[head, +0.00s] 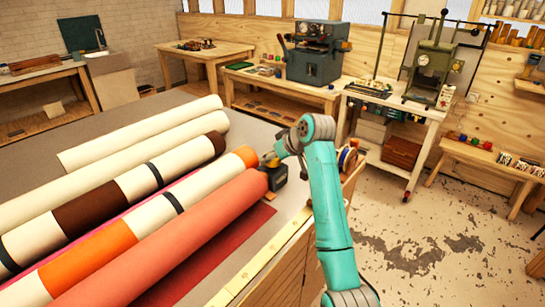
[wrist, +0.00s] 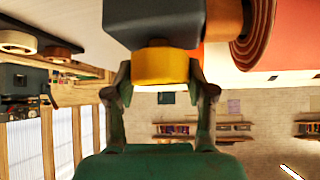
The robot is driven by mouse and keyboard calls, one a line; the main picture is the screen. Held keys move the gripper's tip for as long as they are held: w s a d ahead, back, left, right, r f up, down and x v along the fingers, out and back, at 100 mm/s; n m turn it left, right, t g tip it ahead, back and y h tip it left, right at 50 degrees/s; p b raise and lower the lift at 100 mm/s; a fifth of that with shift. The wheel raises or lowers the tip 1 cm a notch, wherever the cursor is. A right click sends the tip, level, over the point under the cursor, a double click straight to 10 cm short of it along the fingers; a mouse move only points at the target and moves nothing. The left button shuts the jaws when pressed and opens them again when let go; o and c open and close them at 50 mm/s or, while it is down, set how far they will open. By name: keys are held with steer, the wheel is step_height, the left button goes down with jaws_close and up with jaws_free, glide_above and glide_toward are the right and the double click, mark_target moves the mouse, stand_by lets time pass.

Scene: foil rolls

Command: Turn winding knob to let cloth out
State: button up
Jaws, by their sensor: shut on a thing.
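The winding knob (wrist: 160,68) is a yellow cylinder on a dark block-shaped housing (wrist: 155,22) in the wrist view. My gripper (wrist: 160,76) has one finger on each side of the knob and is shut on it. The salmon roll's spiral end (wrist: 252,35) shows beside the housing in the wrist view. A flat red cloth (head: 222,243) lies beside the roll.
Several other rolls, including a cream one (head: 140,130), lie side by side on the grey table (head: 120,120). Coloured spools (head: 347,158) stand just right of my arm. A bench with a dark machine (head: 315,55) is behind. The concrete floor (head: 440,225) at right is clear.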

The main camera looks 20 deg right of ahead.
steer(key=n+g+y, duration=0.2)
steer(key=n, duration=0.1)
steer(key=n+g+y, duration=0.2)
steer(key=n, duration=0.2)
steer(key=n+g+y, duration=0.1)
steer(key=n+g, duration=0.2)
steer(key=n, duration=0.1)
steer(key=shift+n+g, duration=0.3)
steer(key=shift+n, duration=0.1)
steer(key=shift+f+n+g, duration=0.1)
steer(key=shift+n+g, duration=0.3)
steer(key=shift+n, duration=0.2)
steer(key=shift+s+f+n+g, duration=0.1)
steer(key=shift+n+g, duration=0.2)
steer(key=shift+n, duration=0.1)
steer(key=o, duration=1.1)
steer(key=shift+o, duration=0.3)
steer(key=v, duration=0.6)
steer(key=shift+v, duration=0.8)
